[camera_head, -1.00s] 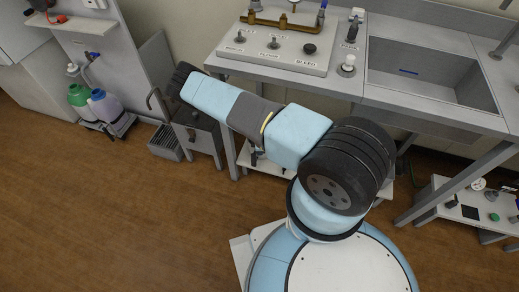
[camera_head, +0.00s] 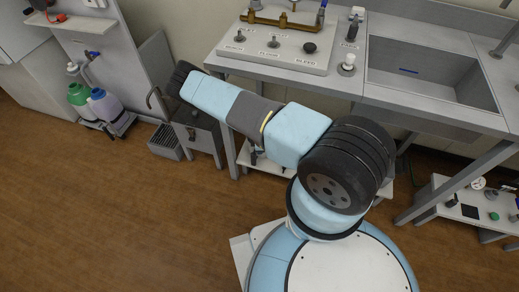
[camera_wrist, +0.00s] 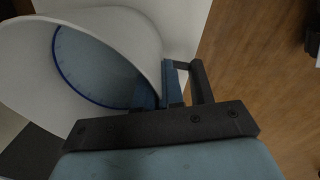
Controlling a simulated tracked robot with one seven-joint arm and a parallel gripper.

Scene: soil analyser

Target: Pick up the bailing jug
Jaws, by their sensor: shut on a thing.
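The bailing jug (camera_wrist: 24,66) is a white, wide-mouthed vessel at the left of the wrist view. Its mouth opens toward the camera, showing a grey-blue inside with a dark blue line around it. My gripper (camera_wrist: 173,84) is shut at the jug's right side. The exact part of the jug between the fingers is hard to make out. In the head view, my arm's far end hides the gripper, and the jug does not show.
A grey bench holds a panel with knobs (camera_head: 272,48) and a sink (camera_head: 430,72). A grey box (camera_head: 200,138) stands below my arm's far end. Green and lilac bottles (camera_head: 104,104) stand at the left. A low unit (camera_head: 466,204) stands at right. The brown floor (camera_head: 110,220) is clear in front.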

